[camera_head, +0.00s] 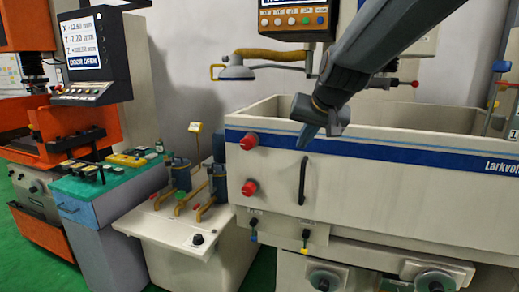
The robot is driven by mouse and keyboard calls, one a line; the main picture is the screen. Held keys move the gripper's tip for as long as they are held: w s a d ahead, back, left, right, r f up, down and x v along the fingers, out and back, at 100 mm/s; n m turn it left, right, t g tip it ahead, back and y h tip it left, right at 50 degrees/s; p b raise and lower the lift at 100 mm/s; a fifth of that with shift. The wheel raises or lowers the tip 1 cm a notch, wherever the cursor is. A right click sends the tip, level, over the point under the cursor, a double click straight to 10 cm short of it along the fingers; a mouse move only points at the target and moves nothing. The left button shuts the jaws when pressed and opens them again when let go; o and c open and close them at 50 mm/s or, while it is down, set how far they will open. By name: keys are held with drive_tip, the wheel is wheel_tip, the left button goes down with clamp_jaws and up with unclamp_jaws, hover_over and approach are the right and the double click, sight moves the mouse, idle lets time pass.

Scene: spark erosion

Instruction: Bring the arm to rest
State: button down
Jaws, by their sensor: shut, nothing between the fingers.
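My arm (372,48) reaches in from the top right of the head view and slopes down to the left. My gripper (306,137) hangs at its end, pointing down, in front of the white tank's front wall near its upper rim. The fingers look closed, with nothing seen between them. I cannot tell how far the gripper is from the wall.
The white tank (400,178) with a blue stripe fills the right side. It has a black handle (303,180) and red knobs (249,141). A white cabinet with pumps (178,172), a teal-topped cart (92,188) and an orange machine (52,135) stand left. Green floor shows between.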

drive_tip(key=s+d+f+n+g+h, duration=0.1)
drive_tip(key=s+d+f+g, duration=0.25)
drive_tip(key=s+f, duration=0.8)
drive_tip(key=s+d+f+n+g+h, duration=0.15)
drive_tip(key=s+d+f, duration=0.25)
drive_tip(key=s+f, duration=0.75)
wheel_tip(320, 180, down, 11)
drive_tip(key=w+g+b, duration=0.1)
drive_tip(key=b, duration=0.9)
drive_tip(key=shift+f+m+g+y, duration=0.2)
drive_tip(key=shift+m+g+y, duration=0.15)
drive_tip(key=shift+m+g, duration=0.1)
